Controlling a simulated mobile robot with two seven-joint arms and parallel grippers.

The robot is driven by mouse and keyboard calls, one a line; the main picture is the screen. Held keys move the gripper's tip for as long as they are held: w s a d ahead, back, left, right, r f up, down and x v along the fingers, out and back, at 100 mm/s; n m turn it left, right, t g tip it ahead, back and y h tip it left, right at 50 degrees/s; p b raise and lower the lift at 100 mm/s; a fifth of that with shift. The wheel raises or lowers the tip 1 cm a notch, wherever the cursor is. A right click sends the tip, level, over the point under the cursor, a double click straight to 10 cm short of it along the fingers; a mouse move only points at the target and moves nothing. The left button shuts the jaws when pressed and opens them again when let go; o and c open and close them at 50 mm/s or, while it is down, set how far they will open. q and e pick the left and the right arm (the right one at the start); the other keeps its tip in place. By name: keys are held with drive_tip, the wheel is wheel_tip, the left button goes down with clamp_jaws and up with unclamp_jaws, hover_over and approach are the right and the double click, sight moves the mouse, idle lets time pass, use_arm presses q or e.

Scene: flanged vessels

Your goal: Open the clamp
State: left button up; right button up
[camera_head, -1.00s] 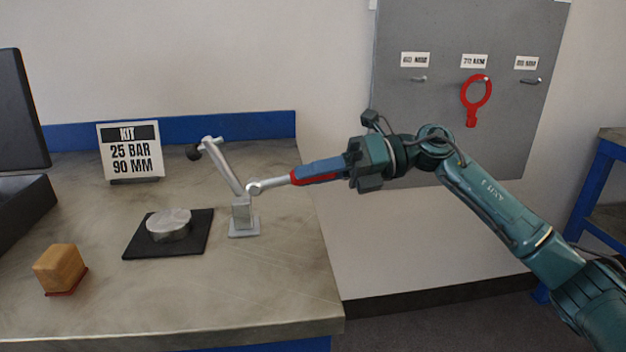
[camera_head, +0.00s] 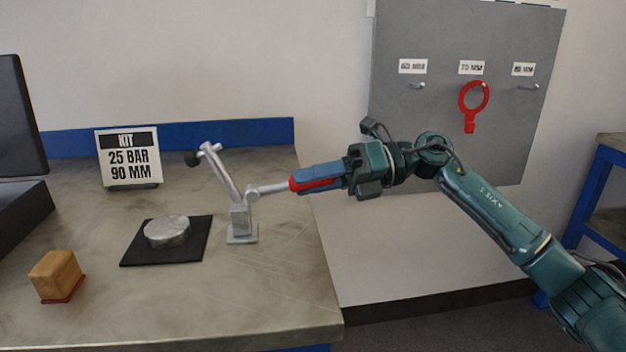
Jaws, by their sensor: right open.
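The silver toggle clamp (camera_head: 242,218) stands on a small base plate near the table's right edge. Its arm (camera_head: 222,174) is raised and tilts up to the left, with a black tip (camera_head: 192,158) high above the table. Its handle rod (camera_head: 268,189) points right, almost level, and ends in a red grip (camera_head: 299,184). My right gripper (camera_head: 319,178) comes in from the right. Its blue fingers are open beside the red grip and overlap it in view; I cannot tell whether they touch it. My left gripper is out of view.
A silver disc (camera_head: 167,231) lies on a black mat (camera_head: 135,254) left of the clamp. A wooden block (camera_head: 56,272) sits front left, and a kit sign (camera_head: 129,160) stands behind. A red ring tool (camera_head: 473,102) hangs on the grey panel. The front right table top is clear.

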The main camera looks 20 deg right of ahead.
drive_tip(key=v, duration=1.3)
drive_tip(key=shift+p, duration=0.3)
